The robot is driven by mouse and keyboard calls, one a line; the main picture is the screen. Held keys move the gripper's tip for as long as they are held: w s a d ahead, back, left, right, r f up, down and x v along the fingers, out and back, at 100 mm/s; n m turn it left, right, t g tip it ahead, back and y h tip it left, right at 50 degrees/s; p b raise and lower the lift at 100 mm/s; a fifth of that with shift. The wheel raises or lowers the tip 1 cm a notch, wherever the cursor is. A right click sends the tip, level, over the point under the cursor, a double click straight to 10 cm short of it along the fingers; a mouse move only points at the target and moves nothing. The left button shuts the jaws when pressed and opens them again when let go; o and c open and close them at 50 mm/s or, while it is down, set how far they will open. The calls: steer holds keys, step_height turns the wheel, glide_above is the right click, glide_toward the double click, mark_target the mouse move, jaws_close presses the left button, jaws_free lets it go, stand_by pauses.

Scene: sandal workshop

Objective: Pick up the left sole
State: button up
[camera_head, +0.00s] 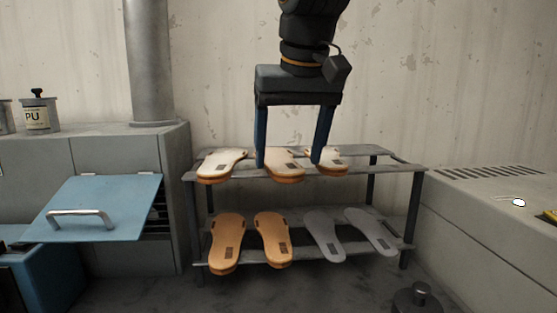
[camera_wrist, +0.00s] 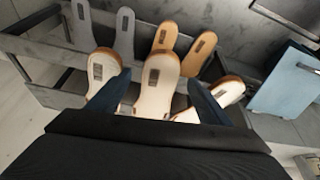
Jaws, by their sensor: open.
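Three pale-topped soles with tan undersides lie on the rack's upper shelf: a left one (camera_head: 218,164), a middle one (camera_head: 287,166) and a right one (camera_head: 333,167). My gripper (camera_head: 288,164) is open and points down over the upper shelf, its two blue fingers on either side of the middle sole. In the wrist view the middle sole (camera_wrist: 158,78) lies between the fingers, with one pale sole (camera_wrist: 104,68) to the left and another (camera_wrist: 226,92) to the right. I cannot tell whether the fingers touch any sole.
The dark metal rack (camera_head: 405,168) also holds two tan soles (camera_head: 228,240) and two grey soles (camera_head: 324,232) on its lower shelf. A grey cabinet with a blue flap (camera_head: 110,200) stands at left. A low grey bench (camera_head: 490,215) stands at right. The wall is close behind.

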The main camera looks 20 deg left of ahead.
steer(key=shift+x, duration=0.85)
steer(key=c, duration=1.2)
step_height(320, 180, up, 10)
